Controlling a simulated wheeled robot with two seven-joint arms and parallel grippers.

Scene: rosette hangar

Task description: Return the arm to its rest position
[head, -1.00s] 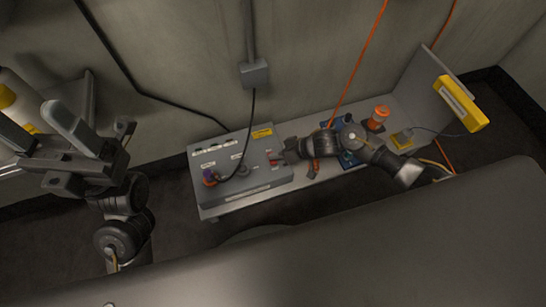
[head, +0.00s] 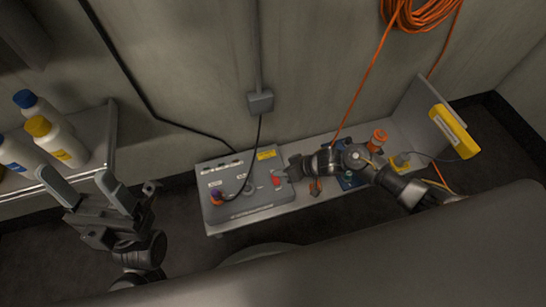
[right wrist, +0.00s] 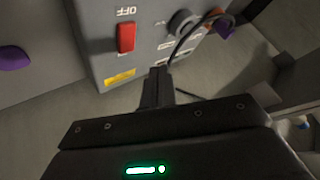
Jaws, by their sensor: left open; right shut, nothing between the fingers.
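My left gripper (head: 78,184) is open and empty, held in the air in front of the left shelf, fingers pointing up in the head view. My right gripper (head: 288,174) is shut with nothing in it, close to the right side of the grey control box (head: 244,206). Its shut fingers also show in the right wrist view (right wrist: 157,88), below the box. A red rocker switch (right wrist: 126,37) labelled OFF is on the box's face, apart from the fingers in that view. The switch also shows beside the fingertips in the head view (head: 277,178).
The box stands on a grey bench (head: 330,196) with an orange cylinder (head: 378,138) and a yellow block (head: 454,131) to the right. Bottles (head: 58,142) stand on the left shelf (head: 106,128). An orange cable coil (head: 420,14) hangs on the wall.

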